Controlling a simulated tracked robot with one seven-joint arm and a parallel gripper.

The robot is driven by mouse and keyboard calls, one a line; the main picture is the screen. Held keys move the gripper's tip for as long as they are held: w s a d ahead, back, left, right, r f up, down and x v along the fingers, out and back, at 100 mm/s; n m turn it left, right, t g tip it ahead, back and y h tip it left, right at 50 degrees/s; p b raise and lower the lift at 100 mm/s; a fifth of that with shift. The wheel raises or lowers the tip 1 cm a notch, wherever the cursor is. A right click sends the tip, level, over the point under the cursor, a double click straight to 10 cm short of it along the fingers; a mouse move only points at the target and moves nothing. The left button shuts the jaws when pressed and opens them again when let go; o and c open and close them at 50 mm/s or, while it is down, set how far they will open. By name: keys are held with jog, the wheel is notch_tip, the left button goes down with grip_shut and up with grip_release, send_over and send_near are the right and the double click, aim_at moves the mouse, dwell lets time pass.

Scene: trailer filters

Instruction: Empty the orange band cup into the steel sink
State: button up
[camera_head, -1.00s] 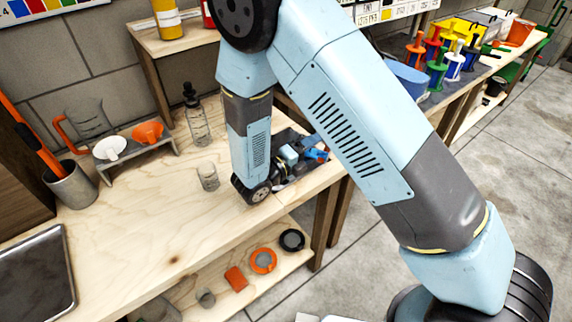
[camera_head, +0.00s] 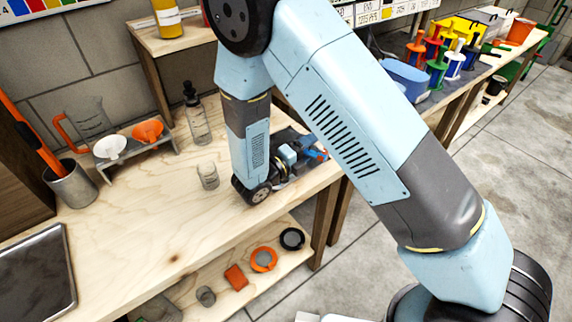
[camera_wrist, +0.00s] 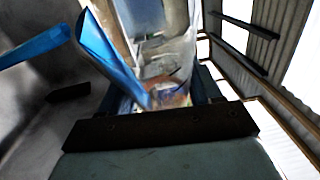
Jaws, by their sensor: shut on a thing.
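My gripper (camera_wrist: 162,105) shows in the wrist view, shut on a blurred, see-through thing (camera_wrist: 168,62) with a faint orange-brown patch. I take this for the orange band cup, but its band and contents cannot be made out. In the head view my arm reaches down to the bench's front edge, and its end is mostly hidden behind my own links. The steel sink (camera_head: 68,262) is a grey metal basin at the lower left, well left of my arm's end. Only its right part is in view.
A small clear cup (camera_head: 208,176) and a dropper bottle (camera_head: 197,122) stand left of my arm. A stand with white and orange funnels (camera_head: 147,131), a pitcher (camera_head: 88,120) and a grey holder (camera_head: 71,184) are behind. Bare wood lies between the clear cup and the sink.

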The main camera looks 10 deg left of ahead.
aim_at(300, 135)
jog(key=shift+a+r+n+t+p, duration=0.35)
jog(key=shift+r+n, duration=0.3)
jog(key=shift+n, duration=0.25)
dwell(0.6)
jog(key=shift+w+a+r+n+t+p, duration=0.15)
jog(key=shift+a+r+n+t+p, duration=0.3)
jog(key=shift+n, duration=0.5)
jog(key=shift+w+a+r+n+t+p, duration=0.1)
jog(key=shift+a+r+n+t+p, duration=0.15)
jog(key=shift+r+n+t, duration=0.5)
dwell(1.0)
jog(key=shift+w+a+r+n+t+p, duration=0.1)
jog(key=shift+a+r+n+t+p, duration=0.1)
jog(key=shift+r+n, duration=0.35)
jog(key=shift+a+r+n+t+p, duration=0.1)
jog(key=shift+a+r+n+p, duration=0.1)
jog(key=shift+r+n, duration=0.35)
jog(key=shift+w+a+r+n+t+y, duration=0.15)
jog(key=shift+a+n+t, duration=0.15)
jog(key=shift+n, duration=0.35)
jog(key=shift+a+r+n+t+y, duration=0.15)
jog(key=shift+a+n, duration=0.1)
jog(key=shift+n, duration=0.4)
dwell(0.3)
jog(key=shift+d+f, duration=0.1)
jog(key=shift+f, duration=0.05)
dwell(0.8)
